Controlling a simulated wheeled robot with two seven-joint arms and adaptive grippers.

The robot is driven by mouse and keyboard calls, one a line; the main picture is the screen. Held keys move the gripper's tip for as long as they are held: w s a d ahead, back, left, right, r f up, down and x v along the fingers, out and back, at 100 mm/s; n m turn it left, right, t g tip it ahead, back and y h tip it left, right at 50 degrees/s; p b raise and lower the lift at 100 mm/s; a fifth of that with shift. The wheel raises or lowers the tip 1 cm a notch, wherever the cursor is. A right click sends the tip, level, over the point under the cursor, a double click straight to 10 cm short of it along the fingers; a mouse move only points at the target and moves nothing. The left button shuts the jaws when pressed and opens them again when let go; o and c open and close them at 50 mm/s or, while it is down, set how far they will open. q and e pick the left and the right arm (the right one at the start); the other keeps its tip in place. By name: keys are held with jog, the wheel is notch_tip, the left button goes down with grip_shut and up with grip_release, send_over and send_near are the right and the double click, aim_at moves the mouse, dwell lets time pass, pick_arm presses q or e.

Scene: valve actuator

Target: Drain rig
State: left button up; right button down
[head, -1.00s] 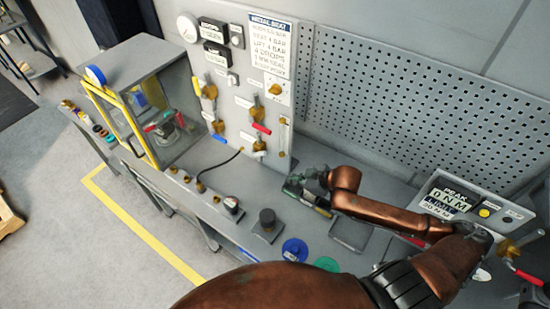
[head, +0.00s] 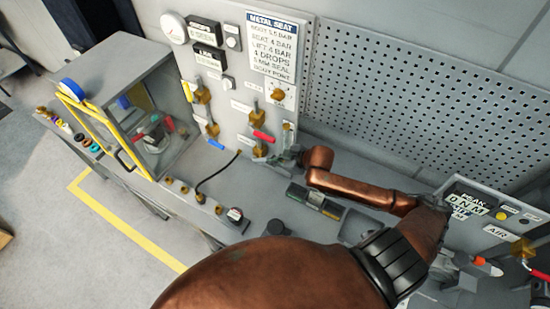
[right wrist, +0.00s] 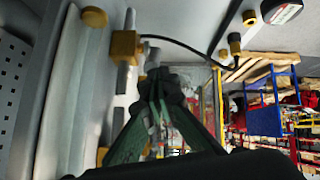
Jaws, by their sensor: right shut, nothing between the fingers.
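The test rig is a grey panel (head: 232,95) with several brass valves. One brass valve has a red lever (head: 263,136), one a blue lever (head: 216,144) and one a yellow lever (head: 187,91). Another brass fitting (head: 260,150) sits low on the panel, below the red lever. My right gripper (head: 278,160) is shut and empty beside the panel's lower right corner. In the right wrist view its closed fingertips (right wrist: 163,78) are close to a brass fitting (right wrist: 124,46); I cannot tell whether they touch. My left gripper is not in view.
A glass-fronted cabinet (head: 127,88) with a yellow-framed door stands left of the panel. A black hose (head: 215,175) curves over the bench. A perforated board (head: 420,95) covers the back wall.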

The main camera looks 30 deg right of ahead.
aim_at(261, 162)
jog(key=x, duration=0.5)
jog(key=shift+w+f+p, duration=0.1)
jog(key=shift+f+p, duration=0.05)
jog(key=shift+p, duration=0.2)
jog(key=shift+s+b, duration=0.2)
jog(key=shift+b, duration=0.1)
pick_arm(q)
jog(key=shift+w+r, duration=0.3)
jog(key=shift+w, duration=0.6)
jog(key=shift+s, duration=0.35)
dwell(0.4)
